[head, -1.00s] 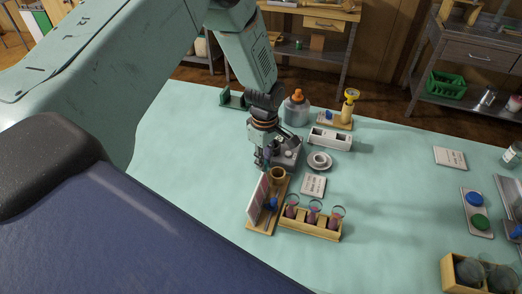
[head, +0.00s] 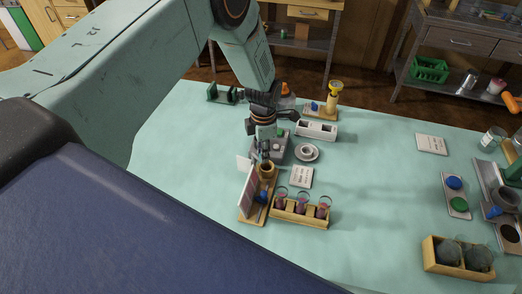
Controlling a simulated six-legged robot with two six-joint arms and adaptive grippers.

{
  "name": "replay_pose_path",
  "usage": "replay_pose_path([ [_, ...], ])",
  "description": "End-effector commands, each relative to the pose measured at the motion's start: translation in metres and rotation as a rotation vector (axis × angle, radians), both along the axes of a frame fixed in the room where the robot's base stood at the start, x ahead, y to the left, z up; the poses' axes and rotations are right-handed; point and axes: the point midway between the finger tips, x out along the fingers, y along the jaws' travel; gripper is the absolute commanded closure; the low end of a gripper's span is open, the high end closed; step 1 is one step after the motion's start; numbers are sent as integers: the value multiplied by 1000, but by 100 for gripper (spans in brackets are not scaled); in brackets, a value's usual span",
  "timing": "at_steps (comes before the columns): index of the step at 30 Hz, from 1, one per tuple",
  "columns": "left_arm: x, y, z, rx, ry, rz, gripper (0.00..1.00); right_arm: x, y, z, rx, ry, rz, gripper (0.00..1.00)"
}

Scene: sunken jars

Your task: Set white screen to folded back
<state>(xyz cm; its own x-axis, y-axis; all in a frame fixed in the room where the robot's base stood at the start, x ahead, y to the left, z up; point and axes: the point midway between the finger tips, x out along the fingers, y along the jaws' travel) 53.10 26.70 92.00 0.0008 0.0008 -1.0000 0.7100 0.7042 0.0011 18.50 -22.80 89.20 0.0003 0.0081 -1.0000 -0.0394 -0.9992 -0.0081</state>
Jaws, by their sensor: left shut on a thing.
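My left gripper (head: 265,155) points down over the far end of a wooden stand (head: 250,221) and is shut. A small plain white panel (head: 243,162), which looks like the white screen, stands just left of its fingertips. The fingers seem to be on this screen, but the contact is too small to see clearly. A pale striped panel (head: 248,192) stands upright along the stand's left side. A tan cup (head: 267,170) and a blue part (head: 262,197) are on the stand beside it. My right gripper is not in view.
A wooden rack with glass vessels (head: 300,213) stands close right of the stand. A grey box with a green button (head: 279,146), a cup on a saucer (head: 307,152) and a white card (head: 301,177) are nearby. The cloth farther right is clear up to the blue-and-green button panel (head: 455,196).

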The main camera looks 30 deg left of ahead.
Motion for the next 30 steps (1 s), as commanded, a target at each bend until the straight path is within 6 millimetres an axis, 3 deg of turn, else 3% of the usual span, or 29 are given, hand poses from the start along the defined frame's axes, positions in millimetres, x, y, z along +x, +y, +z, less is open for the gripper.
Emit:
replay_pose_path([
  [10,4,-1,-1,0,3,126,100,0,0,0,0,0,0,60],
  [26,4,-1,-1,1,3,144,100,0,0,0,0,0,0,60],
  [27,4,-1,-1,1,3,144,76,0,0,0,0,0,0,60],
  [30,4,-1,-1,1,3,144,67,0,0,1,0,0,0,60],
])
